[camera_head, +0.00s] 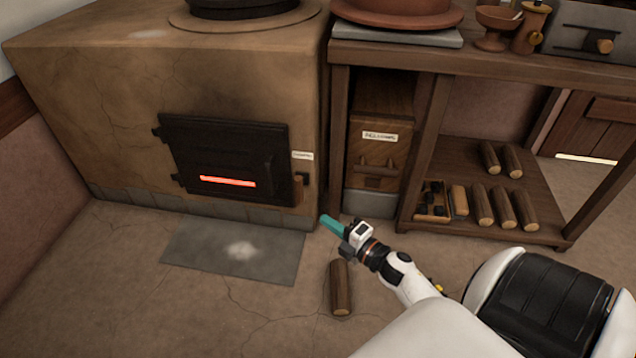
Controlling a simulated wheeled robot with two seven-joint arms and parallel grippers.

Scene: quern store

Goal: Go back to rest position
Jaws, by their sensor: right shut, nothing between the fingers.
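My right gripper (332,223) has teal fingers and is shut with nothing in it. It is above the floor in front of the gap between the clay stove (90,95) and the wooden table (500,62). My right arm reaches in from the lower right. My left gripper is out of view.
The stove's black door (225,145) shows a glowing red slot. A grey plate (235,250) lies before it. A log (341,288) lies on the floor just below my gripper. Several logs (503,206) lie on the table's lower shelf. The floor at left is clear.

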